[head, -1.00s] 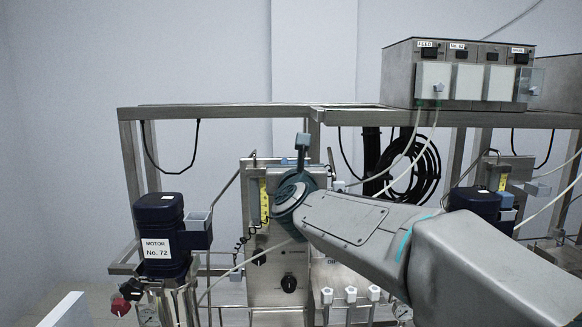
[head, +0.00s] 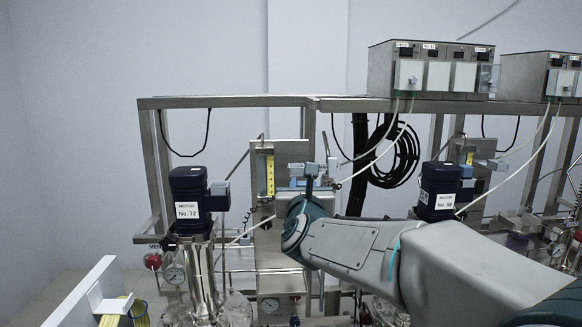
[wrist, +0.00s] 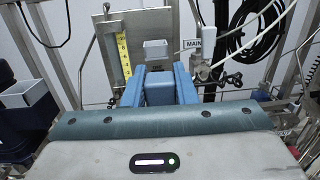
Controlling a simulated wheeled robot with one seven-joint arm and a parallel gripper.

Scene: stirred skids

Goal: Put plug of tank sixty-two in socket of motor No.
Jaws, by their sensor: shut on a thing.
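My gripper (head: 312,172) is in front of the middle panel, its blue fingers pointing away. In the wrist view my gripper (wrist: 158,88) is shut on a blue-grey block (wrist: 158,90), apparently a plug; no number is readable on it. A dark blue motor (head: 188,185) labelled No. 72 stands to the left, with a grey open-topped box (head: 219,188), apparently its socket, on its right side. This box also shows in the wrist view (wrist: 30,93), left of the gripper and apart from it. A second dark motor (head: 440,180) stands behind my arm; its label is unclear.
A steel frame (head: 230,102) crosses behind. Control boxes (head: 435,75) with hanging white cables stand on it. A black hose coil (head: 395,155) hangs below. A steel panel (head: 275,235), a yellow gauge (head: 265,175) and pipework crowd the middle. A white ledge (head: 85,295) is at lower left.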

